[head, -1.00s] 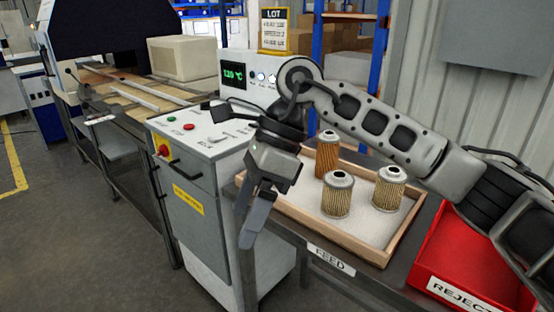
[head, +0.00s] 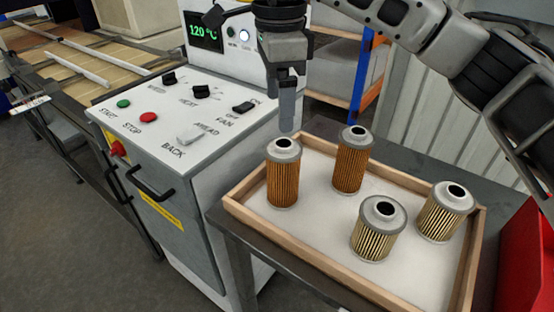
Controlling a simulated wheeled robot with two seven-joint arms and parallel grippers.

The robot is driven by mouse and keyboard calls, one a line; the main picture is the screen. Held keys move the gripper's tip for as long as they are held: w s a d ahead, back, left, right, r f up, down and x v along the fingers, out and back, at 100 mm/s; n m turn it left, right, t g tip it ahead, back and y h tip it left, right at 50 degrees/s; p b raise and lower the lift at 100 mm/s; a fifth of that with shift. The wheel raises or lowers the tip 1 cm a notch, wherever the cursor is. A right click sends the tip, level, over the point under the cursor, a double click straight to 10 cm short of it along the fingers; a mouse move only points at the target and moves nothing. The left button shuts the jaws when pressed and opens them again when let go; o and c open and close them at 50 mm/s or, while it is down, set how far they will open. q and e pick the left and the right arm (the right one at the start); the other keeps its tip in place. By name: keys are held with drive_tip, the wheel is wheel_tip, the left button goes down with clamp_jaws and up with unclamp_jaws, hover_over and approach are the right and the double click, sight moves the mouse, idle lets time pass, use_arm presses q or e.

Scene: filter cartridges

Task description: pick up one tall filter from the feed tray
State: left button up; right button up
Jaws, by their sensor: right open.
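The feed tray (head: 330,262) is a wooden-rimmed tray with a white floor. Two tall orange-brown filters with grey caps stand upright in it: the left tall filter (head: 283,178) near the left corner and the back tall filter (head: 351,165) by the rear side. Two shorter, paler filters, the front short filter (head: 378,235) and the right short filter (head: 443,215), also stand upright. My right gripper (head: 286,124) points straight down above the left tall filter's cap, seen edge-on, open and empty. Its tips appear close over the cap; the exact gap is hard to tell. My left gripper is out of view.
A control cabinet (head: 190,130) with knobs and buttons stands directly left of the tray. A red bin (head: 525,262) is at the right edge. My right arm crosses the upper right.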

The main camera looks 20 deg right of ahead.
sight(280, 143)
drive_tip(key=f, duration=0.7)
drive_tip(key=shift+s+f+p, duration=0.35)
drive_tip(key=shift+f, duration=0.05)
drive_tip(key=f, duration=0.1)
drive_tip(key=f+p, duration=0.1)
drive_tip(key=f, duration=0.2)
drive_tip(key=shift+d+f, duration=0.3)
drive_tip(key=shift+d, duration=0.05)
drive_tip(key=shift+f, duration=0.55)
drive_tip(key=c, duration=1)
